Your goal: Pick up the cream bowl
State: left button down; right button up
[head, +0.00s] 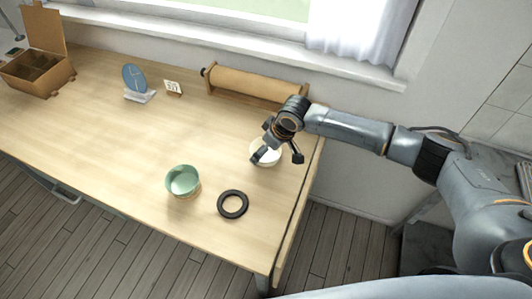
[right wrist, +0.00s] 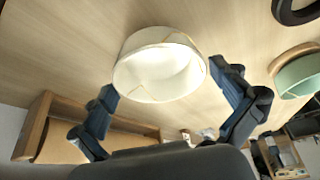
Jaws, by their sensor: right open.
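The cream bowl (head: 268,159) stands on the wooden table near its right end, partly hidden under my right gripper (head: 277,156). In the right wrist view the bowl (right wrist: 160,68) shows a pale body with thin gold seams. In that view the fingers of my right gripper (right wrist: 170,98) are spread wide, one on each side of the bowl, and the bowl lies ahead of and between the fingertips. I cannot tell whether a fingertip touches it. My left gripper is not in either view.
A green bowl (head: 183,181) and a black ring (head: 233,205) lie to the left and front. Behind are a brown paper roll (head: 258,84), a small card (head: 173,88), a blue plate on a stand (head: 135,79) and an open cardboard box (head: 38,72). The table's middle (head: 110,125) is clear.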

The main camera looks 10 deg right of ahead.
jog(key=shift+w+a+f, duration=0.1)
jog(key=shift+w+f, duration=0.05)
jog(key=shift+f, duration=0.35)
jog(key=shift+c, duration=0.2)
jog(key=c, duration=1.1)
jog(key=shift+r, duration=0.2)
